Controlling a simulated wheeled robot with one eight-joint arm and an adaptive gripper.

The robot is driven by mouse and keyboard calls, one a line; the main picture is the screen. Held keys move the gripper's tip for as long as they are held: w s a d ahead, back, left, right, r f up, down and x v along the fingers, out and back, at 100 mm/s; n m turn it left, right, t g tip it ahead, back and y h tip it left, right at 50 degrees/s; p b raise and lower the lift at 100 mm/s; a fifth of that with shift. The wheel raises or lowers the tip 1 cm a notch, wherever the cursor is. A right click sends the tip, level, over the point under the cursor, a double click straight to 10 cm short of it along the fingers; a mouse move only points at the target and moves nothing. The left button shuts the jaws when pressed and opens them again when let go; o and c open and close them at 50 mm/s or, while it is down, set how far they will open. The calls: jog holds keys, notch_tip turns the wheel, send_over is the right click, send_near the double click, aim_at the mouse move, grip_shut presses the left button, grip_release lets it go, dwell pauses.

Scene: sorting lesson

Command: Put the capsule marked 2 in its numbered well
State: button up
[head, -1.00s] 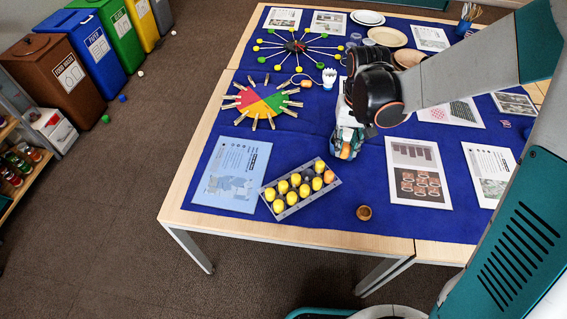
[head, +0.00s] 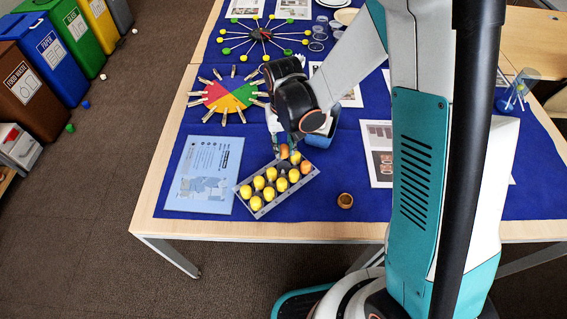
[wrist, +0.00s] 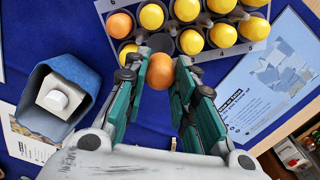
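My gripper (wrist: 161,68) is shut on an orange capsule (wrist: 160,71), held between its fingertips just outside the tray's edge in the wrist view. In the head view my gripper (head: 286,145) and the orange capsule (head: 284,151) are over the tray's far edge. The grey tray (head: 249,206) holds several yellow capsules and another orange capsule (head: 306,168) at its right end. In the wrist view a dark empty well (wrist: 160,42) lies just beyond the held capsule. Some edge numbers show, but I see no number on the held capsule.
A blue open container (wrist: 92,80) with a white object inside stands close to my gripper. A small wooden cup (head: 345,201) stands right of the tray. A blue-grey printed sheet (head: 204,170) lies left of it, and a coloured wheel with clothespins (head: 229,95) lies behind.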

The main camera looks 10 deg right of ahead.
notch_tip(320, 180, down, 8)
jog(key=shift+r+b, duration=0.25)
jog(key=shift+b, duration=0.9)
jog(key=shift+o, duration=1.6)
notch_tip(320, 180, up, 13)
jog(key=p, duration=0.5)
jog(key=shift+f, duration=0.2)
jog(key=s+d+r+t, duration=0.3)
jog(key=s+d+r, duration=0.2)
jog(key=r, duration=0.5)
jog(key=s+d+r+t, duration=0.4)
jog(key=s+d+r, duration=0.1)
jog(key=s+r, duration=0.4)
jog(key=shift+s+d+r+m, duration=0.3)
jog(key=shift+s+r, duration=0.1)
jog(key=shift+s, duration=0.3)
